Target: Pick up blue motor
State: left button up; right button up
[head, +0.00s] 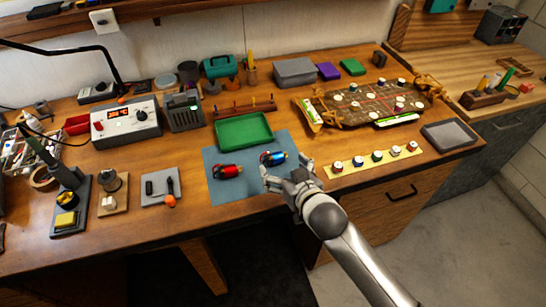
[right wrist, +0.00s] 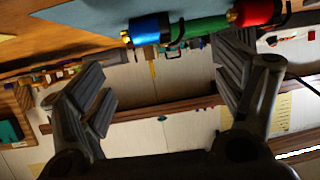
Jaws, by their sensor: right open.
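The blue motor (head: 272,158) lies on the blue-grey mat (head: 222,190) on the workbench, near the mat's right side. My right gripper (head: 287,183) is open and empty, just in front of the blue motor in the head view. In the right wrist view the blue motor (right wrist: 151,29) shows at the top, beyond the spread fingers of my right gripper (right wrist: 165,88) and not between them. The red motor (head: 228,172) lies on the mat to the left of the blue one; it also shows in the right wrist view (right wrist: 256,11). My left gripper is not in view.
A green tray (head: 243,144) stands behind the motors. A yellow strip (head: 345,168) with several small round parts lies to the right of my gripper. A grey tool pad (head: 158,197) lies to the left. The front of the mat is clear.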

aim_at(274, 158)
jog(key=shift+x, duration=1.05)
jog(key=shift+w+a+p, duration=0.15)
jog(key=shift+w+p, duration=0.2)
jog(key=shift+p+x, duration=0.45)
jog(key=shift+x, duration=1.75)
jog(key=shift+c, duration=0.2)
jog(key=shift+f, duration=0.1)
jog(key=c, duration=1)
jog(key=shift+c, duration=0.7)
